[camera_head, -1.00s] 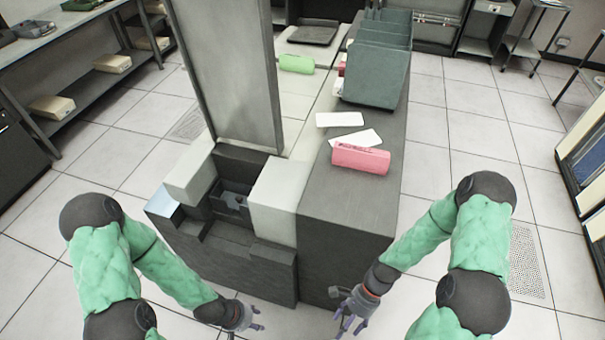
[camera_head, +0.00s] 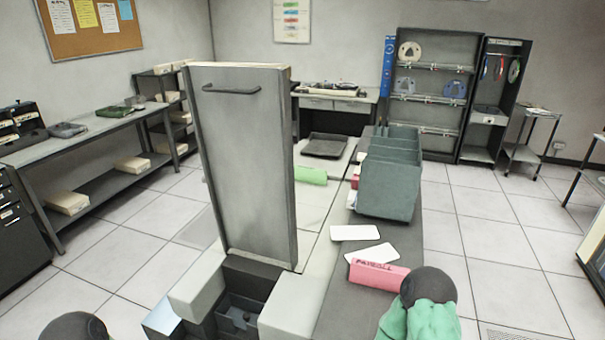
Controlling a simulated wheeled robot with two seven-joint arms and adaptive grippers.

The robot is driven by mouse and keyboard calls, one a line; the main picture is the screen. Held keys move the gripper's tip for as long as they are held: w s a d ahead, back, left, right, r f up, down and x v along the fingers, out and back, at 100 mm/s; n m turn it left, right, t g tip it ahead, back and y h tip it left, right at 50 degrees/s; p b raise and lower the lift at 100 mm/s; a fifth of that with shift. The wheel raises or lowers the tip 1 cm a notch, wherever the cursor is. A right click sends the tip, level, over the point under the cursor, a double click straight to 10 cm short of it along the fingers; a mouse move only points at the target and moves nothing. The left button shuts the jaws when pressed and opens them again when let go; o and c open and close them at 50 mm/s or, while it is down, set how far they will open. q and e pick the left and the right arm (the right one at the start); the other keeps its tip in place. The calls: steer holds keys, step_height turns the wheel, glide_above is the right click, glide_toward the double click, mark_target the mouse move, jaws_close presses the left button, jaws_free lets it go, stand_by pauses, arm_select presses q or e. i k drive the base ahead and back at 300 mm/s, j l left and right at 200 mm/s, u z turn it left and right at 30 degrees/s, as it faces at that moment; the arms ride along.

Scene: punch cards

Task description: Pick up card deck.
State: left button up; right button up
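A pink card deck (camera_head: 377,275), with dark lettering along its top, lies on the dark right part of the machine top (camera_head: 345,312). Two white cards lie just behind it, one card (camera_head: 355,233) farther back and another card (camera_head: 374,253) touching or very near the deck. A green deck (camera_head: 311,175) lies farther back on the light surface. My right arm's green sleeve and dark joint show beside the pink deck's right end. Only a dark joint of my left arm shows at the bottom left. Both grippers are out of view.
A tall grey panel (camera_head: 243,165) stands upright left of the decks. A grey-green slotted rack (camera_head: 388,185) stands behind the cards, and a dark tray (camera_head: 325,145) lies at the back. Shelving (camera_head: 433,90) lines the far wall. Tiled floor is open on both sides.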

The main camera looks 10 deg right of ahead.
mark_target(304, 174)
steer(key=u, duration=0.95)
steer(key=i+j+u, duration=0.3)
steer(key=i+u, duration=0.65)
steer(key=i, duration=0.2)
steer(key=i+z, duration=0.15)
steer(key=i, duration=0.35)
steer(key=i+z, duration=0.15)
steer(key=i, duration=0.35)
steer(key=i+j+z, duration=0.1)
steer(key=i, duration=0.4)
steer(key=i+j+z, duration=0.15)
steer(key=i, duration=0.35)
steer(key=i+l+z, duration=0.25)
steer(key=z, duration=0.15)
steer(key=i+l+z, duration=0.1)
steer(key=i+z, duration=0.75)
steer(key=i+j+z, duration=0.1)
steer(key=i+z, duration=0.15)
steer(key=z, duration=0.2)
steer(key=i+j+z, duration=0.2)
steer(key=z, duration=0.2)
steer(key=i+j, duration=0.05)
steer(key=i, duration=0.05)
